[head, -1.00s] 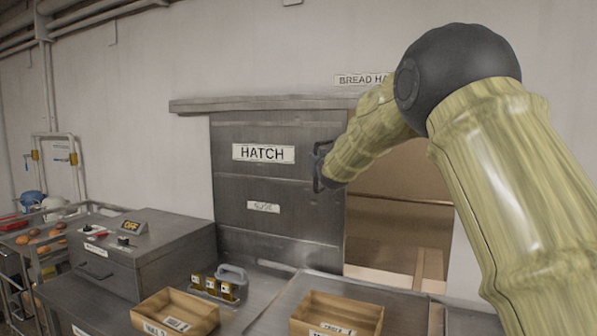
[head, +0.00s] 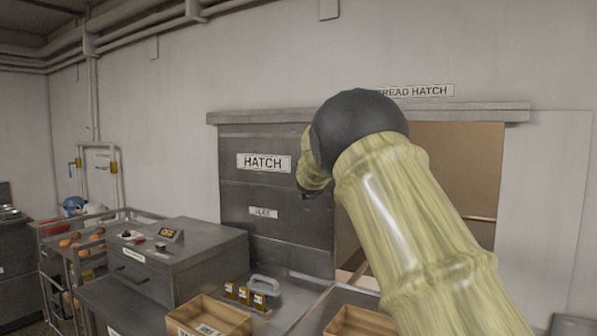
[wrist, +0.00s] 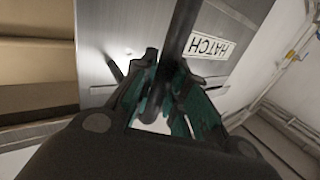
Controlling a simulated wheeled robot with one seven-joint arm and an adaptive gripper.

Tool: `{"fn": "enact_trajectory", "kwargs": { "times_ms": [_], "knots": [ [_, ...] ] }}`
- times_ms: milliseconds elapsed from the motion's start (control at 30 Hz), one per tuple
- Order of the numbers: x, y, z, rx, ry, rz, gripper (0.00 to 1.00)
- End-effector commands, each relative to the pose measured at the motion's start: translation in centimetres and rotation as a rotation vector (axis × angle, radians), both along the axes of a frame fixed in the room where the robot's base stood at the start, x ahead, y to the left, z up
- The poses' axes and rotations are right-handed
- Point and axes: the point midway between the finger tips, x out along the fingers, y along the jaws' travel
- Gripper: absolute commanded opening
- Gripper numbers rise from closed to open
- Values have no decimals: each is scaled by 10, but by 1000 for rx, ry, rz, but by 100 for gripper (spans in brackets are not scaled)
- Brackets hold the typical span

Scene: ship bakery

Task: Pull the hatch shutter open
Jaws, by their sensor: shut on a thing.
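The grey metal hatch shutter (head: 265,225) stands at the left under its rail, with the opening (head: 460,170) uncovered to its right. It carries a HATCH label (head: 264,162) and also shows in the wrist view (wrist: 115,30). My gripper (wrist: 168,85) is shut on the dark bar handle (wrist: 183,30), which runs between its teal-padded fingers. In the head view my gripper (head: 308,193) is a small dark shape at the shutter's right part, mostly hidden by my arm.
The rail (head: 470,113) runs above the hatch. A counter below holds a grey box with an OFF display (head: 175,265), wooden trays (head: 210,318) and a small rack with a grey handle (head: 262,285). A bread rack (head: 85,240) stands at the left.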

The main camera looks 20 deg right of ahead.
Motion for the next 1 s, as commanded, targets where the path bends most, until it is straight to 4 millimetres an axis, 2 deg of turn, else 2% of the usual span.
{"fn": "enact_trajectory", "kwargs": {
  "times_ms": [200, 233, 333, 733, 867, 1000],
  "knots": [
    [0, 1, 0, 0, 0, 1, 0],
    [0, 1, 0, 0, 0, 1, 20],
    [0, 1, 0, 0, 0, 1, 37],
    [-3, 2, 1, 1, 0, 2, 37],
    [-12, 5, 1, 1, 0, 2, 37],
    [-30, 10, 1, 2, -1, 2, 37]
  ]
}}
